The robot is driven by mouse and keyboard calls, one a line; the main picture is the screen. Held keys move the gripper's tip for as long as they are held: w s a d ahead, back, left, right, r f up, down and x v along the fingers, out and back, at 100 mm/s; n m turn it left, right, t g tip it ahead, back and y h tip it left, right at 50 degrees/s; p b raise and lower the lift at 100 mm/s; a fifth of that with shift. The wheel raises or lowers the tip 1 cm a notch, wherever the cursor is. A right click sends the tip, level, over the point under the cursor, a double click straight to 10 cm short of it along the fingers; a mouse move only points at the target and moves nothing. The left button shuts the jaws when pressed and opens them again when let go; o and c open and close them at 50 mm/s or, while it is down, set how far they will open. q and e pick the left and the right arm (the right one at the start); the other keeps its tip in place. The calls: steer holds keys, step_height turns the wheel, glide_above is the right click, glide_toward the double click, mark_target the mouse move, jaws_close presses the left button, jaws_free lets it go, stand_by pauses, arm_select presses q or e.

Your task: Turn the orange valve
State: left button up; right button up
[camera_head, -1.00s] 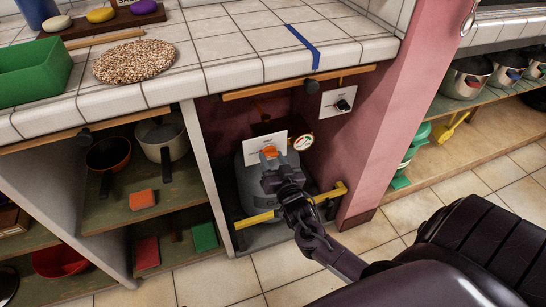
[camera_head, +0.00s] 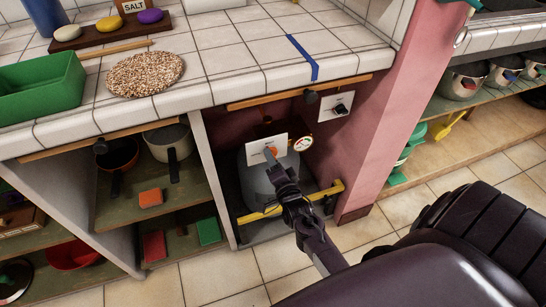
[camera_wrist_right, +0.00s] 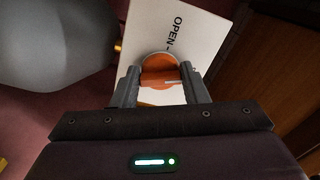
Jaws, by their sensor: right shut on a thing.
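The orange valve (camera_wrist_right: 160,70) shows in the right wrist view in front of a white card (camera_wrist_right: 190,35) with the word OPEN on it. My right gripper (camera_wrist_right: 160,86) has one finger on each side of the valve and is shut on it. In the head view the right gripper (camera_head: 270,157) reaches into the pink alcove, and the valve (camera_head: 273,150) shows only as a small orange patch by its fingertips. A grey tank (camera_head: 256,185) stands below and behind the gripper. My left gripper is not in view.
A gauge (camera_head: 302,143) sits right of the card. A yellow bar (camera_head: 262,214) crosses low in front of the tank. A pink pillar (camera_head: 385,140) stands at the right, and the tiled counter (camera_head: 240,70) overhangs the alcove. Shelves with pots lie at the left.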

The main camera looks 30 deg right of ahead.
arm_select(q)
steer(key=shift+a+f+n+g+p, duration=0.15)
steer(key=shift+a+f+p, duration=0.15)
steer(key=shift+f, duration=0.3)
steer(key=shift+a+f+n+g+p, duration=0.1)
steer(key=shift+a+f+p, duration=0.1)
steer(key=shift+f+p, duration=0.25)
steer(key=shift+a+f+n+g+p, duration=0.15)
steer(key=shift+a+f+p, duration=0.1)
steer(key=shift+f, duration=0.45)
arm_select(e)
steer(key=shift+m, duration=2.4)
steer(key=o, duration=1)
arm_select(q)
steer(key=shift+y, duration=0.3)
arm_select(e)
steer(key=shift+r, duration=0.1)
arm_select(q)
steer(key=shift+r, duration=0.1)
arm_select(e)
steer(key=shift+r, duration=0.1)
